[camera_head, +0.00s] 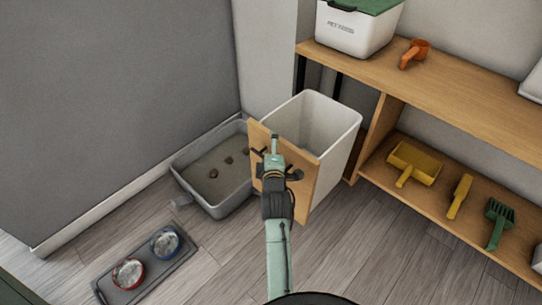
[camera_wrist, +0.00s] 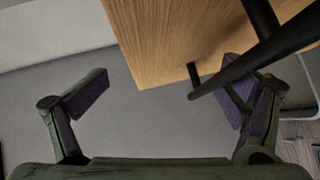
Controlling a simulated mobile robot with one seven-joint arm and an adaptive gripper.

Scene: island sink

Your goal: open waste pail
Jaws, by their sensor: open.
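The waste pail (camera_head: 344,125) is a white open-topped bin with a wooden front panel (camera_head: 309,192). It stands out in front of the wooden shelf unit, and its inside shows from above. My gripper (camera_head: 275,164) is at the panel's front, covering part of it. In the wrist view the panel (camera_wrist: 170,40) fills the top middle. A black bar handle (camera_wrist: 262,56) runs from the upper right to between the fingers, overlapping the right finger in the picture. My gripper (camera_wrist: 165,97) is open; I cannot tell whether it touches the handle.
A grey litter tray (camera_head: 215,202) with brown lumps lies left of the pail. A mat with two bowls (camera_head: 128,272) is at lower left. The shelf unit (camera_head: 465,108) at right holds yellow and green tools (camera_head: 415,163). Floor at lower right is clear.

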